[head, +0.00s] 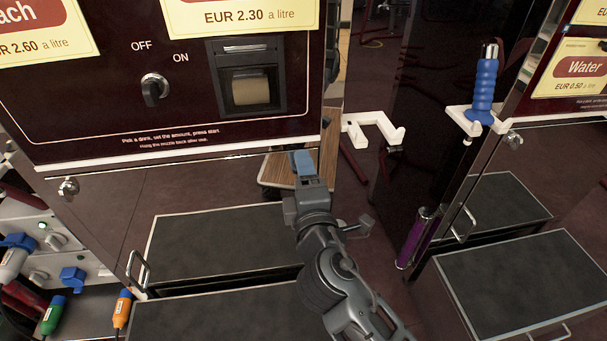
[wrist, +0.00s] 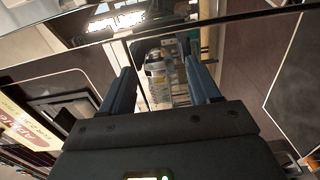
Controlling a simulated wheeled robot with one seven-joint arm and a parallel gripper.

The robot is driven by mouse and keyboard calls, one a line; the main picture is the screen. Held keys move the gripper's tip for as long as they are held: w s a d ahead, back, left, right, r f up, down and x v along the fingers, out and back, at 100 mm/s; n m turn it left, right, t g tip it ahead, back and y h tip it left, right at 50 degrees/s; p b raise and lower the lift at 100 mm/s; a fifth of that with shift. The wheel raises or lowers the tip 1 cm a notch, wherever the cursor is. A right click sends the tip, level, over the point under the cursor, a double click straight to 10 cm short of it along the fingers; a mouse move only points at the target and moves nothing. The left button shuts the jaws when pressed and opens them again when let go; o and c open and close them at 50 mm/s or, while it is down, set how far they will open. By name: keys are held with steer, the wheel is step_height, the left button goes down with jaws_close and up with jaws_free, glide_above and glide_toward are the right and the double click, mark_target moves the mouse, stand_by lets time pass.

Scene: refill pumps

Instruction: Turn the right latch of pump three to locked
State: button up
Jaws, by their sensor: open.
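My gripper (head: 303,162) is in front of the lower right corner of the near dark red pump (head: 110,105). In the wrist view its two blue-grey fingers (wrist: 163,88) stand apart, with no clear hold on anything. A pale rounded thing (wrist: 156,68) shows beyond and between them; I cannot tell what it is. A small metal latch (head: 68,188) sits at this pump's lower left corner. A latch at its lower right is not visible, perhaps hidden by my gripper. Another metal latch (head: 513,139) is on the right-hand pump (head: 575,160). No pump number is readable.
A white bracket (head: 372,132) sticks out right of the near pump. A blue-handled nozzle (head: 484,88) stands in a white holder on the right-hand pump. Open dark-topped drawers (head: 215,318) lie below. An OFF/ON knob (head: 154,88) is on the panel. A gap separates the pumps.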

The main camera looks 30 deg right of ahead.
steer(key=v, duration=0.7)
steer(key=shift+s, duration=0.35)
steer(key=shift+a, duration=0.1)
steer(key=s+f+m+g+y, duration=0.1)
steer(key=s+f+y, duration=0.1)
steer(key=s+f, duration=0.3)
steer(key=s+f+m+g+y, duration=0.1)
steer(key=s+f+m+y, duration=0.1)
steer(key=s, duration=0.5)
steer(key=s+r+m+y, duration=0.15)
steer(key=s+m, duration=0.35)
steer(key=s, duration=0.8)
steer(key=s+d+r+m, duration=0.3)
steer(key=s+r+m, duration=0.3)
steer(key=s, duration=0.3)
step_height(320, 180, up, 16)
steer(key=p, duration=1.5)
steer(key=shift+w+p, duration=0.4)
steer(key=shift+w, duration=0.05)
steer(key=shift+a+r, duration=0.1)
steer(key=shift+r, duration=0.05)
